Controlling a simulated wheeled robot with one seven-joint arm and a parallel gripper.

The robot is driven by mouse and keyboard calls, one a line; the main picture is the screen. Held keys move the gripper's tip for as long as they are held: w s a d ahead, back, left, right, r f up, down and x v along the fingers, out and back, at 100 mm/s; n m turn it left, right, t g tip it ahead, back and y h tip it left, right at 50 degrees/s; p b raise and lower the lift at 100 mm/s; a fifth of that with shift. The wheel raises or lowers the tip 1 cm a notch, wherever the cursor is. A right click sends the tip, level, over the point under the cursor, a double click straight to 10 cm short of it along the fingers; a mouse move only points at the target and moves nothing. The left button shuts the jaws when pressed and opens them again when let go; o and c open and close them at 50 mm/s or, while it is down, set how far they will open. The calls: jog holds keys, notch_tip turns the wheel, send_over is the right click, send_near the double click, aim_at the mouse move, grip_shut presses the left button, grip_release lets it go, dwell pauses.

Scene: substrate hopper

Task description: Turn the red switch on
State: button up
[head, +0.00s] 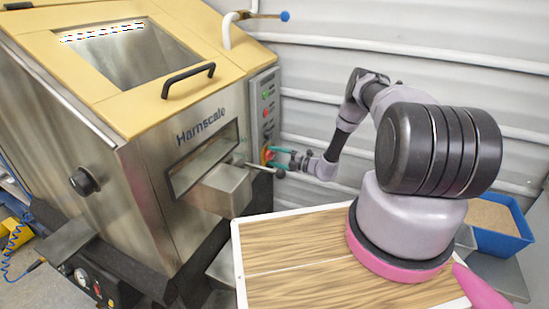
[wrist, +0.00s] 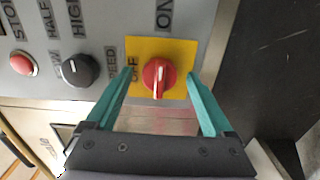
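The red switch (wrist: 158,75) is a round knob on a yellow plate (wrist: 180,50), with "OFF" to its left and "ON" above it in the wrist view. A white mark on its handle runs roughly up and down in that view; I cannot tell which end is the pointer. My gripper (wrist: 160,76) is open, with one teal finger on each side of the knob and gaps visible between. In the head view my gripper (head: 272,157) is at the lower part of the machine's control panel (head: 265,100), mostly covering the switch.
A black selector knob (wrist: 79,70) and a red stop button (wrist: 23,63) sit left of the switch. In the head view, the steel hopper (head: 150,190) has a protruding chute (head: 222,190) and a ball-ended lever (head: 279,173) just below my gripper. A blue bin (head: 500,240) stands at right.

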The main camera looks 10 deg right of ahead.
jog(key=v, duration=1)
jog(key=shift+s+d, duration=0.2)
jog(key=shift+d, duration=0.15)
